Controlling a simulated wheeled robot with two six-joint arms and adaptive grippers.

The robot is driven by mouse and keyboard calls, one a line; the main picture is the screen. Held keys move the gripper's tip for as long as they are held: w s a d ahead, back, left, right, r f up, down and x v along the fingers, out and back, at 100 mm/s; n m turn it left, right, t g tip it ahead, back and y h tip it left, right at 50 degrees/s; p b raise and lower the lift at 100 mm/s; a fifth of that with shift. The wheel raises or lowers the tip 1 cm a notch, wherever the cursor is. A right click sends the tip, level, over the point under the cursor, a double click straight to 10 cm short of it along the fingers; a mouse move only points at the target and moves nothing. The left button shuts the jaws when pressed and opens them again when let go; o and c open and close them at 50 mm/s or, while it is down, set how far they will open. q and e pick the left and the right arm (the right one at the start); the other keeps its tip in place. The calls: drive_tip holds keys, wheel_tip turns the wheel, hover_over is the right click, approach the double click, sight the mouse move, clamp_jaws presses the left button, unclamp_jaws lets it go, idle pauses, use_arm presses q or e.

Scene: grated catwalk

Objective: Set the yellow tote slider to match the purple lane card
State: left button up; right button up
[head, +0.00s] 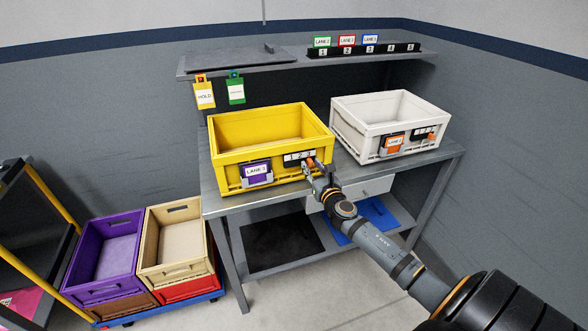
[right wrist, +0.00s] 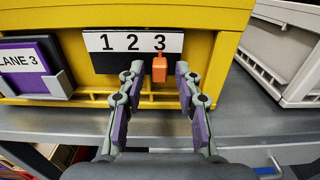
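The yellow tote (head: 243,131) stands on the left of the workbench. A purple lane card (head: 257,171) reading LANE 3 sits in a holder on its front; the card also shows in the right wrist view (right wrist: 24,63). To its right is a scale plate (right wrist: 107,42) marked 1, 2, 3. The orange slider knob (right wrist: 159,69) is directly under the 3. My right gripper (head: 313,169) is at the tote's front. Its fingers (right wrist: 158,88) are open on either side of the knob, with gaps visible on both sides. My left gripper is out of view.
A white tote (head: 350,126) with an orange card (head: 392,142) stands to the right on the workbench (head: 214,194). A shelf (head: 240,63) with tags runs above. A cart with purple (head: 85,250) and tan (head: 160,240) crates stands lower left.

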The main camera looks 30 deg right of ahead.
drive_tip(key=v, duration=0.6)
drive_tip(key=shift+s, duration=0.25)
idle(0.3)
drive_tip(key=s+d+f+m+g, duration=0.25)
drive_tip(key=s+f+m, duration=0.25)
drive_tip(key=f, duration=0.6)
drive_tip(key=s+d+f+m+g, duration=0.1)
drive_tip(key=s+f+m+g, duration=0.4)
drive_tip(key=f, duration=0.6)
drive_tip(key=s+d+f+m+g, duration=0.15)
drive_tip(key=s+f+m, duration=0.35)
drive_tip(key=f, duration=0.6)
drive_tip(key=s+a+f+m+g+y, duration=0.1)
drive_tip(key=s+a+f+m+g, duration=0.1)
drive_tip(key=s+a+f+m, duration=0.4)
drive_tip(key=s+a+f+m+g+y, duration=0.1)
drive_tip(key=s+a+f+m+g, duration=0.1)
drive_tip(key=s+a+f+m, duration=0.4)
drive_tip(key=s+a+f+m+g+y, duration=0.1)
drive_tip(key=s+a+f+m+g, duration=0.2)
drive_tip(key=s, duration=1.4)
drive_tip(key=a+f+m, duration=0.3)
drive_tip(key=a+f, duration=0.1)
drive_tip(key=f, duration=0.3)
drive_tip(key=shift+s+f+y, duration=0.3)
